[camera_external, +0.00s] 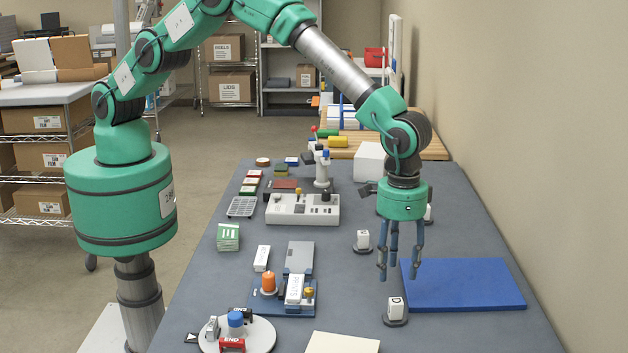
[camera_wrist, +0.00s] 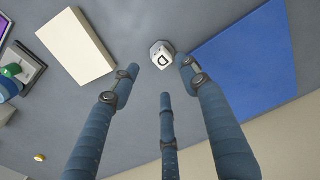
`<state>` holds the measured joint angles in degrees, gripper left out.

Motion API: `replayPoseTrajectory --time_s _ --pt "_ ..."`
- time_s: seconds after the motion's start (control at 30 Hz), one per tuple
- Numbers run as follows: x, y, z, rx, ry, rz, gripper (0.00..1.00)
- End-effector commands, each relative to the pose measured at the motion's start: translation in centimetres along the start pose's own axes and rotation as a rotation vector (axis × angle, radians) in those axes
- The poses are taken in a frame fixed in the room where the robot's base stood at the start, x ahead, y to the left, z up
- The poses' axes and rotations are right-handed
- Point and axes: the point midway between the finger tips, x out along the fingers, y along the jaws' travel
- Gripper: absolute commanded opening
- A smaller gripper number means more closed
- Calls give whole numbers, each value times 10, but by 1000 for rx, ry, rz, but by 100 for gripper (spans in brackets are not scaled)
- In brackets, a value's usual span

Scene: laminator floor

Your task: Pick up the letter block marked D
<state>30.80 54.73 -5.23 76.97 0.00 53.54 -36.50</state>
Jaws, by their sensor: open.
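The letter block marked D (camera_external: 396,307) is a small white block on a dark round base, on the grey table near the front. In the wrist view the D block (camera_wrist: 161,57) shows its letter beyond the fingertips, roughly between the two outer fingers. My gripper (camera_external: 397,275) has three blue-grey fingers pointing down, spread open and empty, above the table and a little behind the D block. In the wrist view my gripper (camera_wrist: 160,85) is open with nothing between the fingers.
A blue mat (camera_external: 463,286) lies right of the D block. A cream slab (camera_external: 342,343) lies at the front left. Another white block (camera_external: 363,238) on a dark base stands farther back. A round white plate (camera_external: 262,338) and small fixtures fill the left.

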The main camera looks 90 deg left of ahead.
Motion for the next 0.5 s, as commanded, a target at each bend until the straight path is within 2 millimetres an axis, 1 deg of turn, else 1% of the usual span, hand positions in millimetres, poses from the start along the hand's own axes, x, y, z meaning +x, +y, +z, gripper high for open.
replayPoseTrajectory --time_s 0.03,0.1,0.3,0.5 --pt "9 0 0 0 -2 -1 45" --pt "20 -1 0 0 -3 -2 45" --pt "48 0 0 0 -1 -1 45" --pt "61 0 0 0 0 0 45"
